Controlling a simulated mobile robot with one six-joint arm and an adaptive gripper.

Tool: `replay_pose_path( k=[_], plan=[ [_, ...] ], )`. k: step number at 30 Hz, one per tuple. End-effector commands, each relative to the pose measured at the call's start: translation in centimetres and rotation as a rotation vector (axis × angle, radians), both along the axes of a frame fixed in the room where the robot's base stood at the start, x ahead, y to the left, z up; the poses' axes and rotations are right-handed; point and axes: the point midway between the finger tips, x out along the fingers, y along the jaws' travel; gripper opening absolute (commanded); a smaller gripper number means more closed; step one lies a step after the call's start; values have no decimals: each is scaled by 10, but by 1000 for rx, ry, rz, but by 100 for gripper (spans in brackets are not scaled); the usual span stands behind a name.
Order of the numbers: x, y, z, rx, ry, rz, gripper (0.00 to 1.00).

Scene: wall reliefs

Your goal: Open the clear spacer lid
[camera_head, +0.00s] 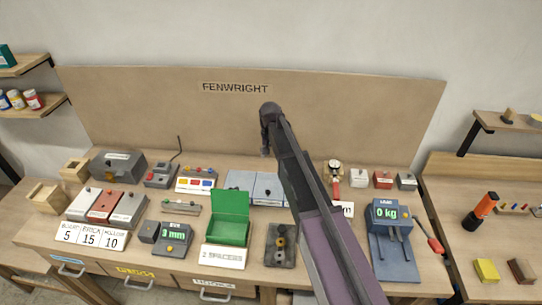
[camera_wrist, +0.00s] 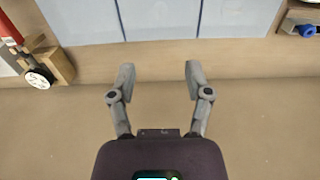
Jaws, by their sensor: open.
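A row of pale blue-grey, glassy-looking panels, apparently clear lids (camera_head: 268,186), lies flat at the middle back of the bench, partly hidden by my arm. A small dark knob shows on one. The panels (camera_wrist: 158,20) also show along the top of the wrist view, with dark seams between them. I cannot tell which is the spacer lid. My gripper (camera_wrist: 157,75) is open and empty, its fingers apart just short of the panels' edge in that view. In the head view my gripper (camera_head: 265,152) hangs in front of the backboard, above the panels.
A green box (camera_head: 230,233) with its lid raised stands in front, behind a "2 SPACERS" sign (camera_head: 225,257). A round dial gauge (camera_wrist: 38,78) is at the wrist view's left. A scale reading 0 kg (camera_head: 386,214) stands right. The FENWRIGHT backboard (camera_head: 180,115) rises behind.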

Motion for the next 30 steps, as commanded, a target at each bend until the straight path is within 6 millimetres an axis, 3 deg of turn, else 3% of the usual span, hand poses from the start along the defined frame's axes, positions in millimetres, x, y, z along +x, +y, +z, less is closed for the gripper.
replay_pose_path(
  k=[3,4,10,17,23,24,30],
  plan=[
    [0,0,0,0,0,0,64],
    [0,0,0,0,0,0,58],
    [0,0,0,0,0,0,0],
    [0,0,0,0,0,0,0],
    [0,0,0,0,0,0,60],
    [0,0,0,0,0,0,64],
    [0,0,0,0,0,0,64]
  ],
)
